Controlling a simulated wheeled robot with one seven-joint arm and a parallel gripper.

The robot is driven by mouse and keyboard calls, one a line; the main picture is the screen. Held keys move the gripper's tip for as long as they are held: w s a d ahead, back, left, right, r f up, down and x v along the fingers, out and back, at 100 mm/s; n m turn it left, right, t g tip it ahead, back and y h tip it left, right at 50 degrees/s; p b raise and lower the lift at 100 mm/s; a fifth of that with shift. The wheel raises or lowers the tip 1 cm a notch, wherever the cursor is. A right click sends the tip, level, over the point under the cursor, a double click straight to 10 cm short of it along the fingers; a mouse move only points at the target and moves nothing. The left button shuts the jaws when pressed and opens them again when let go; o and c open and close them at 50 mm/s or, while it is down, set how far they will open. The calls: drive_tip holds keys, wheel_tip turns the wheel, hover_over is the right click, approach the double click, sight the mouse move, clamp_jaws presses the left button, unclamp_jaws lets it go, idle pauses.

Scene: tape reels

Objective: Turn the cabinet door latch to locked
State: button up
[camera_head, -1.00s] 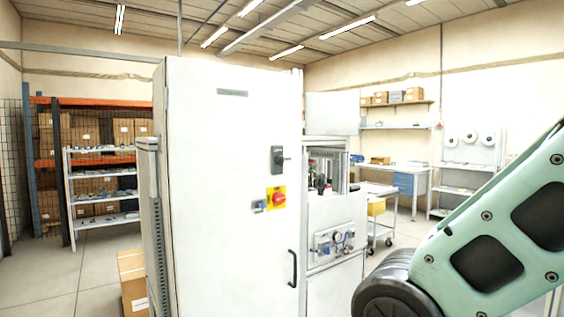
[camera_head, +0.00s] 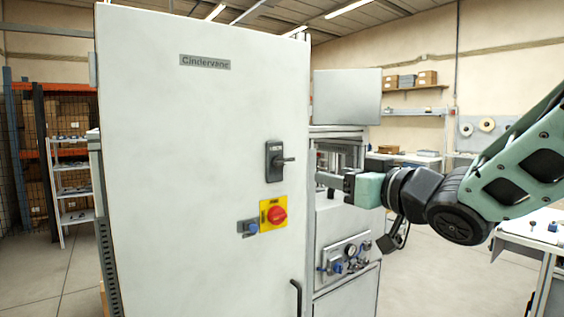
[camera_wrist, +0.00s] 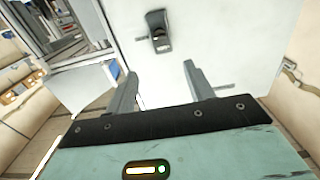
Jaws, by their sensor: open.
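The white cabinet door (camera_head: 160,150) fills the middle of the head view and looks closed. Its latch, a black plate with a short lever (camera_head: 275,161), sits near the door's right edge; the lever points right, roughly level. The latch also shows in the wrist view (camera_wrist: 158,31), beyond my fingertips and near the top. My gripper (camera_head: 325,181) is right of the latch and slightly lower, apart from it. In the wrist view my gripper (camera_wrist: 160,80) has its two grey fingers spread with nothing between them. The small lettering on the latch plate is too small to read.
A red knob on a yellow plate (camera_head: 273,214) and a small blue-knobbed fitting (camera_head: 249,228) lie below the latch. A black door handle (camera_head: 297,297) is lower right. A machine with a gauge panel (camera_head: 346,255) stands right of the cabinet, behind my gripper.

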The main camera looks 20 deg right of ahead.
drive_tip(key=shift+p+x, duration=1.45)
drive_tip(key=p, duration=1.1)
approach(282, 164)
drive_tip(key=x, duration=0.8)
drive_tip(key=shift+w, duration=0.2)
drive_tip(key=c, duration=1)
